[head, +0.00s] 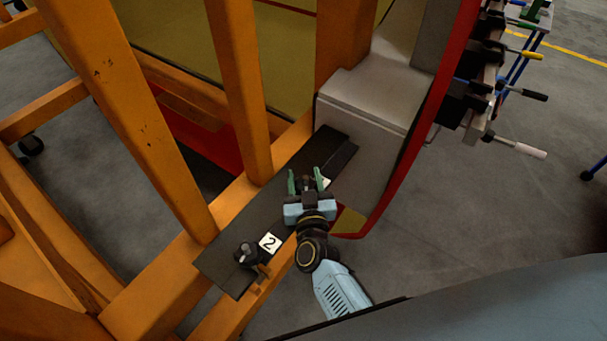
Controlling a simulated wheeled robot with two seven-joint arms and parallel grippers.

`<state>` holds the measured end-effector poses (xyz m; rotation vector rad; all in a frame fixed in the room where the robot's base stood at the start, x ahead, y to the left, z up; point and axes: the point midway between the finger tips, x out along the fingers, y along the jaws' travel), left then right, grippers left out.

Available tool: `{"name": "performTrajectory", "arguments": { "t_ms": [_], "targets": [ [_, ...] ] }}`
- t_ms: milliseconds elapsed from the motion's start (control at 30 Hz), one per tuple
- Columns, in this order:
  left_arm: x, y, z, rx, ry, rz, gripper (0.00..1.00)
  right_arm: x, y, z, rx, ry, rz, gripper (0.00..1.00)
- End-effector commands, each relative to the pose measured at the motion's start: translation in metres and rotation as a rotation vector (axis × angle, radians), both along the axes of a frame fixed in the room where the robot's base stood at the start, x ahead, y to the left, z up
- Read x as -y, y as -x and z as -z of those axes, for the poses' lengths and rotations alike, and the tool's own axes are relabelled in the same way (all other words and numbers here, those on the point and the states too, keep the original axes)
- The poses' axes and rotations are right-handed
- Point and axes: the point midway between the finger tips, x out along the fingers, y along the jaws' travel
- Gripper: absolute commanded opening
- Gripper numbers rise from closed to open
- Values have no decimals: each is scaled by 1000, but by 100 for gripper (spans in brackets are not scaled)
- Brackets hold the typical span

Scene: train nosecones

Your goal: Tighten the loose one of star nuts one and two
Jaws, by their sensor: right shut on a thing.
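Star nut two (246,253) is a black knob on the near end of a dark plate (229,236), beside a white label marked 2 (270,243). My right gripper (306,182) is over the far part of the same plate. Its green fingers are closed on a small dark knob (307,184), which I take as star nut one; the fingers and gripper body hide most of it. A scrap of white label (326,182) shows beside the right finger, its number hidden. Whether either nut is loose cannot be seen. My left gripper is out of view.
Orange frame posts (143,115) and (243,85) rise left of the plate. A grey nosecone block with a red edge (368,115) stands close beyond the right gripper. A rack of clamps (490,75) is at the upper right. Grey floor (475,205) is clear at right.

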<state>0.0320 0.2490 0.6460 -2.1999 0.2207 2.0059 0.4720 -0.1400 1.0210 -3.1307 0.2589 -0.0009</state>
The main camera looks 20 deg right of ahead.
Motion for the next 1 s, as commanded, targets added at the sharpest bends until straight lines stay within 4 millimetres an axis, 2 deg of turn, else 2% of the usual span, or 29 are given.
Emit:
{"name": "performTrajectory", "arguments": {
  "t_ms": [600,633,767,1000],
  "targets": [
    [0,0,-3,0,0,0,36,0,0,1,-2,-1,37,23],
    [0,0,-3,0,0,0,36,0,0,1,-2,-1,37,50],
    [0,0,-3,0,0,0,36,0,0,1,-1,0,37,67],
    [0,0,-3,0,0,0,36,1,0,1,-1,0,38,68]
  ]
}}
